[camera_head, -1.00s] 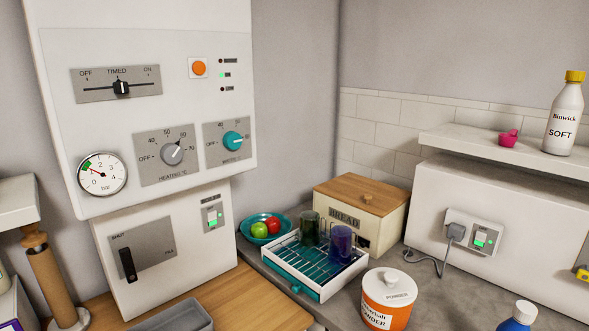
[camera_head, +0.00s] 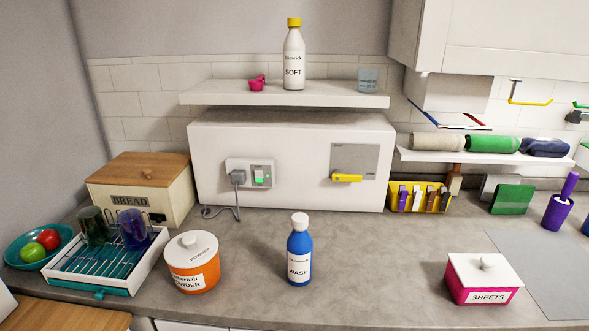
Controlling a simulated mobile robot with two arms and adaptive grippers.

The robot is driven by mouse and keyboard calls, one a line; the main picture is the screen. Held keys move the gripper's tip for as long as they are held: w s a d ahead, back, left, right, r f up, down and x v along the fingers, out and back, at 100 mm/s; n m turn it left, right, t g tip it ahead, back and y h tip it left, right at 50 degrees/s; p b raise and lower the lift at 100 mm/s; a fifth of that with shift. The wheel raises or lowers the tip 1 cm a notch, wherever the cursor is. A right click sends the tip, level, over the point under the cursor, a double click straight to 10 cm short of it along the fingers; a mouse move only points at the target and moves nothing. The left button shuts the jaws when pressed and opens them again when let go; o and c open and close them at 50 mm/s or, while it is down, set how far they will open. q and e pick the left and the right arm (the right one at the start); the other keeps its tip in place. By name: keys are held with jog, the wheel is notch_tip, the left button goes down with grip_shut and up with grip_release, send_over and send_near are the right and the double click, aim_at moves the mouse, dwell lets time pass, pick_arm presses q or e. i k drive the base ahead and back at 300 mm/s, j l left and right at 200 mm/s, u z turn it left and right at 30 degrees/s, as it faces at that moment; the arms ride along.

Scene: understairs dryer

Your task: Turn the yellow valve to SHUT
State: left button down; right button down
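The yellow valve (camera_head: 347,178) is a short lever lying level at the lower left of a grey plate (camera_head: 358,160). The plate is on the front of a white box (camera_head: 210,150) at the back of the counter. Any lettering on the plate is too small to read. Neither of my grippers shows in the head view.
A blue WASH bottle (camera_head: 299,255) stands on the counter in front of the box, left of the valve. A plug and switch (camera_head: 250,174) are on the box's left. A shelf (camera_head: 225,96) with a SOFT bottle (camera_head: 294,60) is above. Counter below the valve is clear.

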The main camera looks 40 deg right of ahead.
aim_at(336, 175)
jog(key=z, duration=1.65)
